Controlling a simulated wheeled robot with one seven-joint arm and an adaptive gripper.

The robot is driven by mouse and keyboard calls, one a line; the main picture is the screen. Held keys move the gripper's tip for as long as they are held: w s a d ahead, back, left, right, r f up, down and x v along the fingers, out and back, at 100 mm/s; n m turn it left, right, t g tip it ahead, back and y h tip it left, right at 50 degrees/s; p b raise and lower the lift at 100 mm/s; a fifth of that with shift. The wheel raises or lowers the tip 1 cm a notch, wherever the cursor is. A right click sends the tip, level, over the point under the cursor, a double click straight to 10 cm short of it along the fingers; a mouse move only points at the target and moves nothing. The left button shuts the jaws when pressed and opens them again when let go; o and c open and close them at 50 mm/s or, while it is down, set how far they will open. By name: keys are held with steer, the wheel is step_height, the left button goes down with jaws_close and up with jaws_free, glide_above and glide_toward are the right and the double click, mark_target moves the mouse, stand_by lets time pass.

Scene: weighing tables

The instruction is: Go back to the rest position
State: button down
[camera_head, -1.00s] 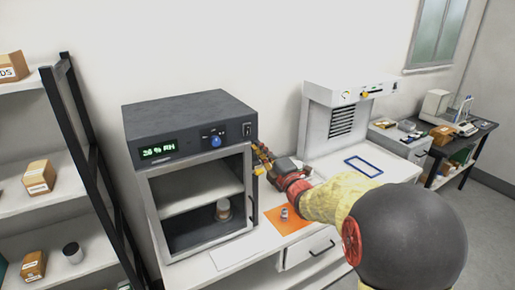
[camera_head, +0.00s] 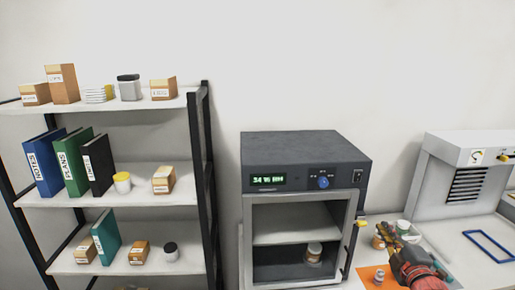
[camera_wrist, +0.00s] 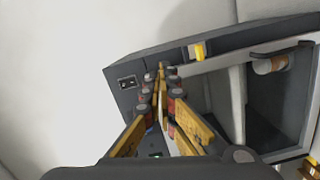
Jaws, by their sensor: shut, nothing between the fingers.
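My gripper (camera_head: 388,234) is at the lower right of the head view, in front of the wall between the dark grey cabinet (camera_head: 290,148) and the white hood. In the wrist view my gripper (camera_wrist: 161,72) has its yellow fingers together with nothing held. The cabinet (camera_wrist: 127,60) lies beyond them, tilted in that view. The cabinet's front is open, and a jar (camera_head: 314,252) stands inside on the lower level.
A small container (camera_head: 379,276) stands on an orange mat (camera_head: 367,272). White and green tubs (camera_head: 402,227) are close to my gripper. A white hood (camera_head: 465,155) with a blue frame (camera_head: 490,245) is at right. A loaded shelf rack (camera_head: 205,150) stands at left.

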steer(key=s+d+f+m+g+h, duration=0.3)
steer(key=s+d+f+m+g, duration=0.25)
steer(key=f+m, duration=0.35)
steer(key=s+a+f+m+g, duration=0.4)
steer(key=s+g, duration=0.1)
steer(key=s, duration=0.4)
steer(key=s+a+r+m+g+y+b, duration=0.1)
steer(key=s+a+m+g+y+b, duration=0.2)
steer(key=s+a, duration=1.15)
steer(key=s+a+r+n+t+y, duration=0.1)
steer(key=a+r, duration=0.3)
steer(key=a, duration=0.5)
steer(key=shift+s+r+y+b, duration=0.3)
steer(key=shift+r, duration=0.1)
steer(key=shift+t, duration=0.25)
